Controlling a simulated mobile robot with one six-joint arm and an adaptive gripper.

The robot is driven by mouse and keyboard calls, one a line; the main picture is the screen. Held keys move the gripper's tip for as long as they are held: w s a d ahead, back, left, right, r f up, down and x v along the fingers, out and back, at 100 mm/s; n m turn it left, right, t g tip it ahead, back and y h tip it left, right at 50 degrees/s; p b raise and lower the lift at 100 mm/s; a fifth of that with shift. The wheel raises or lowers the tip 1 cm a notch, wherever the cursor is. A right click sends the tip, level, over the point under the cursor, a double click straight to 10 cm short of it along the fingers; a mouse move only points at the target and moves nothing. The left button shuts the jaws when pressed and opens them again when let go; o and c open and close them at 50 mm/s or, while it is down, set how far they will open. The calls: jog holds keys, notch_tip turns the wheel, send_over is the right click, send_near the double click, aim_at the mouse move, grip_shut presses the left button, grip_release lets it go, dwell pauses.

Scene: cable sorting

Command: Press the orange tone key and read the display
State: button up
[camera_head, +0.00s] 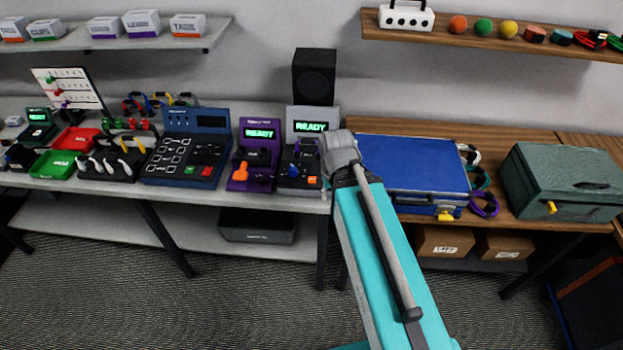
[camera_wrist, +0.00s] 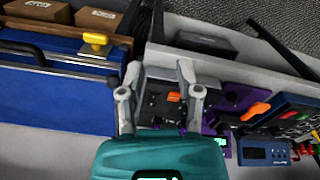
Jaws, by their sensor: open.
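A grey device (camera_head: 300,188) stands at the right end of the grey bench, with a small orange key (camera_head: 312,181) near its front right corner. Its display (camera_head: 311,126) reads "READY" in green. In the wrist view the orange key (camera_wrist: 174,97) shows between the two fingers of my gripper (camera_wrist: 160,69), nearer the right finger. The gripper is open, with nothing between its pads. I cannot tell how high it is above the key. In the head view my arm's end hides the device's right side, and the fingers are not clear.
A purple device (camera_head: 256,160) with an orange lever (camera_head: 240,172) stands close left, its display also reading "READY". A black speaker (camera_head: 314,76) stands behind. A blue case (camera_head: 413,165) lies right on the wooden bench. A blue panel (camera_head: 187,158) is further left.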

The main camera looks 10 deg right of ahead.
grip_shut()
dwell(1.1)
